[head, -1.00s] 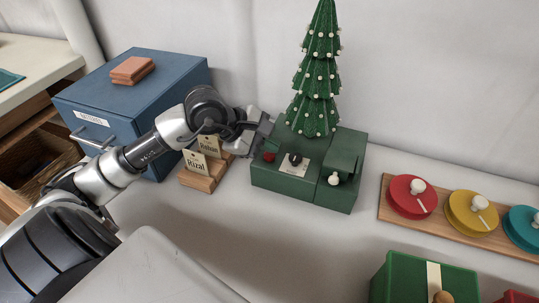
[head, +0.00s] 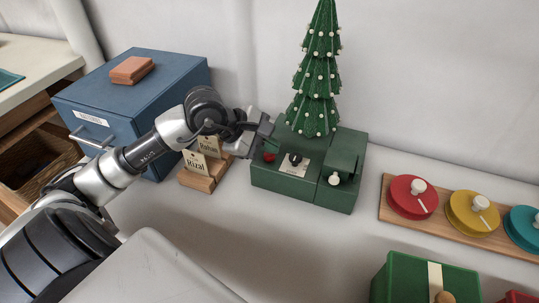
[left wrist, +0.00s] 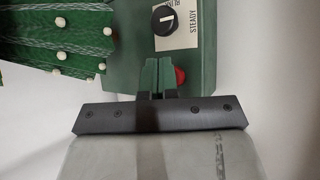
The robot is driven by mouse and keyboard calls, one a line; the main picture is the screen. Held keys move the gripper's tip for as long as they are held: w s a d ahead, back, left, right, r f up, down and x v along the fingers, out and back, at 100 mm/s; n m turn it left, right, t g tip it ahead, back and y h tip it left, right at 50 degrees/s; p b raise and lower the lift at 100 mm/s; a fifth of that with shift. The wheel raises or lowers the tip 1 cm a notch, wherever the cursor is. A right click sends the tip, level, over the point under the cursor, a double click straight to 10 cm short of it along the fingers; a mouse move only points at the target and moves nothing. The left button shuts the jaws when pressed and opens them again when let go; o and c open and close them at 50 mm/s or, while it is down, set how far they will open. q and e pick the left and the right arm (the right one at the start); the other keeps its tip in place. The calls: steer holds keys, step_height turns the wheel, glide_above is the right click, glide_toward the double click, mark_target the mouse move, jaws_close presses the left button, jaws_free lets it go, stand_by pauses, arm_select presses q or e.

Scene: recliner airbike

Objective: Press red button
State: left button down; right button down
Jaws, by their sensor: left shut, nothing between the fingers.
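The red button (head: 269,157) is on the left part of the top of a green box (head: 300,187) with a small Christmas tree on it. In the left wrist view the red button (left wrist: 180,76) shows partly, just right of the fingertips. My left gripper (head: 275,143) is shut and empty, above the box top close behind the button. In the left wrist view its closed fingers (left wrist: 158,80) point at the box and cover part of the button. I cannot tell whether they touch it. My right gripper is not in view.
A black knob (head: 295,159) on a labelled plate is right of the button. The tree (head: 318,80) rises behind. Wooden name-card holders (head: 203,172) and a blue cabinet (head: 150,100) stand left. Coloured dials (head: 412,197) lie right.

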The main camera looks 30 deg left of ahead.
arm_select(q)
steer(key=shift+f+b, duration=0.25)
steer(key=shift+b, duration=0.05)
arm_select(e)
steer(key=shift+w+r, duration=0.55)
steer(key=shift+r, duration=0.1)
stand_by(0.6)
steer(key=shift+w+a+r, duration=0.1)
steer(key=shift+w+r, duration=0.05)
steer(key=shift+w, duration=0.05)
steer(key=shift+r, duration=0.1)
arm_select(q)
steer(key=shift+r, duration=0.4)
steer(key=shift+r+p, duration=0.4)
steer(key=shift+r, duration=0.05)
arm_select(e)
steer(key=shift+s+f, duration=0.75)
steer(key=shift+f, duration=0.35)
arm_select(q)
steer(key=shift+r, duration=0.15)
